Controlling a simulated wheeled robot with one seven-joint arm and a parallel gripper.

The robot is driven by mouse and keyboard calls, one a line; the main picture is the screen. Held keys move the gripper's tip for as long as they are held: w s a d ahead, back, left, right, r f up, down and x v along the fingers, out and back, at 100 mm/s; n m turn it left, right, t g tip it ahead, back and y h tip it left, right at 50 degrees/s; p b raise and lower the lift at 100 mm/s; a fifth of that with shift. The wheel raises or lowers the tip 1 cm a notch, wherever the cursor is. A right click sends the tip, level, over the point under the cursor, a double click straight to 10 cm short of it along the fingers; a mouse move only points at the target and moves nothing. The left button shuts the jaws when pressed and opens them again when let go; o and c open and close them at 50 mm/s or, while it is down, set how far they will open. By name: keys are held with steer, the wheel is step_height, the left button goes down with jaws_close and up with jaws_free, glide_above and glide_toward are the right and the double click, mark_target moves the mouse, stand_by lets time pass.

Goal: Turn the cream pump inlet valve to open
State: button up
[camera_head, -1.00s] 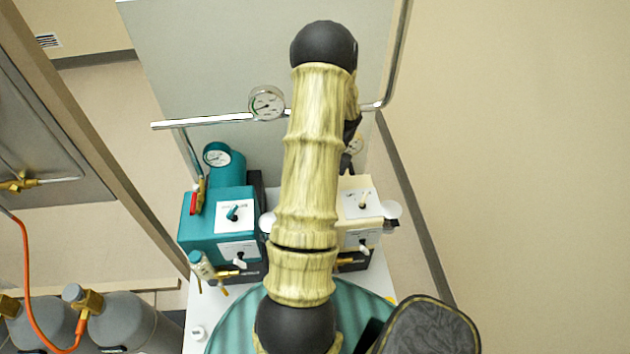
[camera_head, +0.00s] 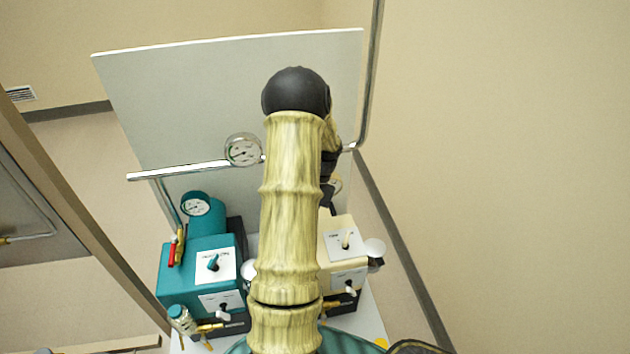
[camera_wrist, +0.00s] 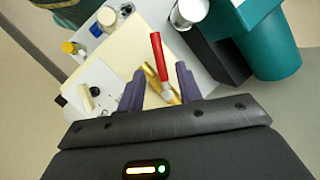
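The cream pump (camera_head: 338,272) stands right of the teal pump, partly behind my arm in the head view. Its cream body also shows in the wrist view (camera_wrist: 118,68). A red lever handle (camera_wrist: 158,52) on a brass valve body (camera_wrist: 173,95) lies along the cream body's edge in the wrist view. The head view hides this valve behind my arm. My gripper (camera_wrist: 159,70) is open, its two purple fingers apart, one on either side of the lever's lower part. I cannot tell whether either finger touches it.
The teal pump (camera_head: 190,277) stands on the left with its own red-handled valve (camera_head: 173,250) and a dial gauge (camera_head: 195,204). A metal pipe with a gauge (camera_head: 243,150) crosses the grey panel (camera_head: 180,100) behind. Open floor lies to the right.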

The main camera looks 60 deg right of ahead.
steer(key=b+v, duration=0.2)
steer(key=v, duration=1.2)
steer(key=shift+r, duration=0.15)
steer(key=shift+s, duration=0.1)
